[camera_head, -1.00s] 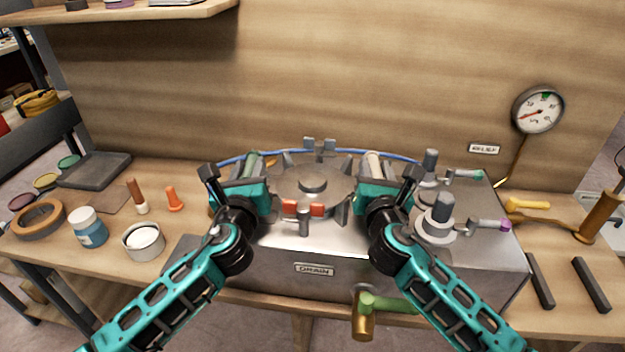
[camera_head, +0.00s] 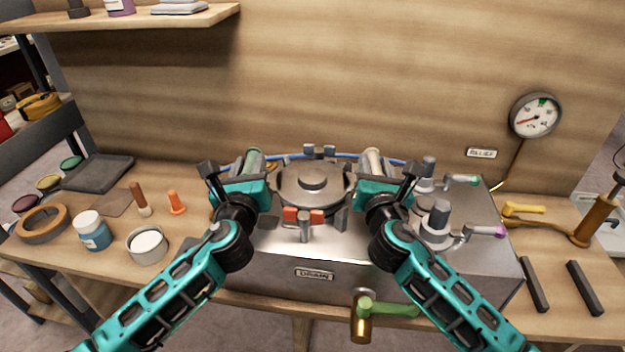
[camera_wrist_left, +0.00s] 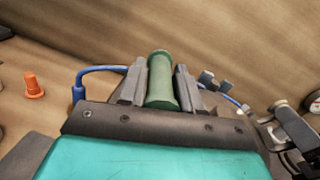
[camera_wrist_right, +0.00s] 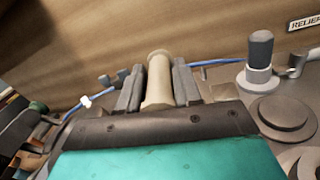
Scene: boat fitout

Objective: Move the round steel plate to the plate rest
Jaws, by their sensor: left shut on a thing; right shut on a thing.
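The round steel plate (camera_head: 312,200) is in the middle of the head view, over the grey metal box (camera_head: 290,250). It has a raised centre knob. It appears slightly above the box top, roughly level. My left gripper (camera_head: 252,178) is shut on the green handle (camera_wrist_left: 161,82) at the plate's left side. My right gripper (camera_head: 376,178) is shut on the beige handle (camera_wrist_right: 158,82) at its right side. The plate rest is not clearly identifiable; two dark parallel bars (camera_head: 584,288) lie on the bench at the far right.
Valve posts (camera_head: 437,222) stand to the right. A green-handled brass tap (camera_head: 362,316) projects in front. Jars (camera_head: 93,231), an orange cone (camera_head: 176,202) and a dark slab (camera_head: 95,173) occupy the left bench. A gauge (camera_head: 536,116) hangs behind.

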